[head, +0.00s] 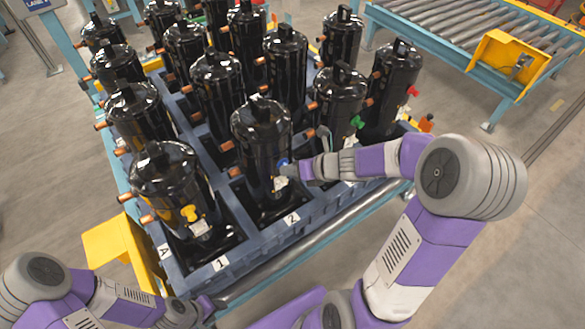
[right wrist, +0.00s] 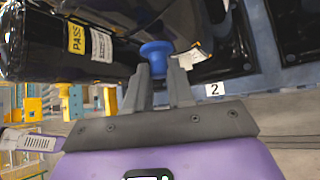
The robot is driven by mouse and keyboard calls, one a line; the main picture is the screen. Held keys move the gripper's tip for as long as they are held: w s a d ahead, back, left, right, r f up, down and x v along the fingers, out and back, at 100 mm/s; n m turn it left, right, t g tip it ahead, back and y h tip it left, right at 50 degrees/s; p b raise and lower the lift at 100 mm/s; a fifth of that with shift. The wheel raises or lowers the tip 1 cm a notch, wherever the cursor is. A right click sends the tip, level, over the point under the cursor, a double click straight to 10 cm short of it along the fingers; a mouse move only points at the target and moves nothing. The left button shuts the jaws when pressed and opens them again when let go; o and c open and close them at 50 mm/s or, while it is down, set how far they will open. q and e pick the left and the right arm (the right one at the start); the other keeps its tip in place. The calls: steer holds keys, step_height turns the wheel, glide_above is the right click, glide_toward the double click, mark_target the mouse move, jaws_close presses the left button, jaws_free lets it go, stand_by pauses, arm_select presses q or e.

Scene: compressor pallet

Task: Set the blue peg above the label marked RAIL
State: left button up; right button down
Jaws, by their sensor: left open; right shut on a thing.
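The blue peg (right wrist: 155,57) is between the fingertips of my right gripper (right wrist: 160,80), which is shut on it. In the head view the blue peg (head: 283,162) shows as a small spot at the front side of a black compressor (head: 262,130), beside my right gripper (head: 288,171). I cannot tell whether the peg touches the compressor or sits in a port. In the right wrist view this compressor carries a yellow PASS label (right wrist: 77,38) and a white label (right wrist: 101,46). I cannot read RAIL on any label. My left gripper (head: 204,306) is open and empty at the bottom.
Several black compressors with copper stubs stand in a blue pallet (head: 270,247) marked A, 1 and 2. A yellow plug (head: 189,213) and a green plug (head: 357,122) sit on neighbouring compressors. A roller conveyor (head: 470,25) is at the back right. Floor on the right is clear.

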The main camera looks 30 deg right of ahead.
steer(key=shift+w, duration=0.7)
stand_by(0.5)
steer(key=c, duration=0.9)
jaws_free()
steer(key=p+v, duration=0.3)
steer(key=v, duration=0.4)
steer(key=shift+s+r+p, duration=0.2)
steer(key=shift+p, duration=0.15)
